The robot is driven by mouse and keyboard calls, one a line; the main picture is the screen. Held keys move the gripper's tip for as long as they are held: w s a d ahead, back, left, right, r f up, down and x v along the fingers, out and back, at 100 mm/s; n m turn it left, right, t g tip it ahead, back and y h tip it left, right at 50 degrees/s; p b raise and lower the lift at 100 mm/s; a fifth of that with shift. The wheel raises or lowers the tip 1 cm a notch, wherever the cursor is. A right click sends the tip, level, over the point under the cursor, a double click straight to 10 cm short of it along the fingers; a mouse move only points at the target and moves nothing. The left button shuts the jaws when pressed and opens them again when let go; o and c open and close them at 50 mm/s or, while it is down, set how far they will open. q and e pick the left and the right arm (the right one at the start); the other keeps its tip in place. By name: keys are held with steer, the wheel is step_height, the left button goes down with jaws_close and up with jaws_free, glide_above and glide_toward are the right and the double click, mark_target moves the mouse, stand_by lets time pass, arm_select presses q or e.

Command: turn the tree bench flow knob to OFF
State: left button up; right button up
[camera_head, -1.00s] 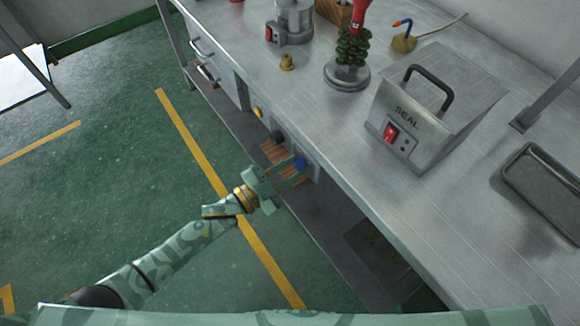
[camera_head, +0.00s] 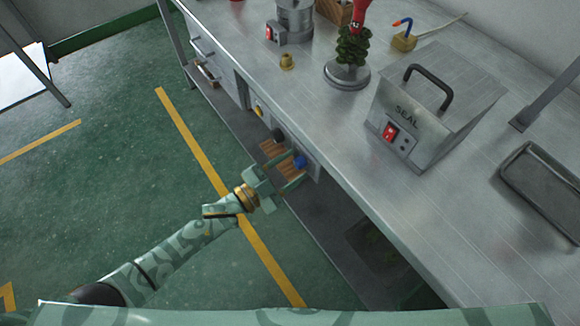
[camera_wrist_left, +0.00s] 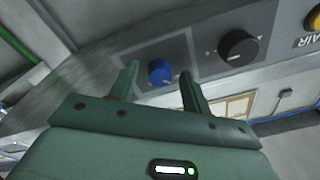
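A blue knob (camera_head: 299,161) sits on a grey panel on the bench front. It also shows in the left wrist view (camera_wrist_left: 160,72), on a dark plate between my finger tips. A black knob (camera_wrist_left: 238,47) is on the panel beside it, also in the head view (camera_head: 278,136). I cannot read the knob labels. My left gripper (camera_head: 290,172) is at the blue knob, its fingers (camera_wrist_left: 160,85) apart on either side of it. I cannot tell if they touch it. My right gripper is not in view.
A yellow button (camera_wrist_left: 313,18) marked AIR is further along the panel. On the steel bench top (camera_head: 330,135) stand a SEAL box (camera_head: 440,100), a green wax tree (camera_head: 352,45) and a dark tray (camera_head: 545,185). The green floor (camera_head: 110,200) is clear.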

arm_select(q)
steer(key=p+v, duration=0.2)
steer(key=v, duration=1.4)
steer(key=shift+a, duration=0.15)
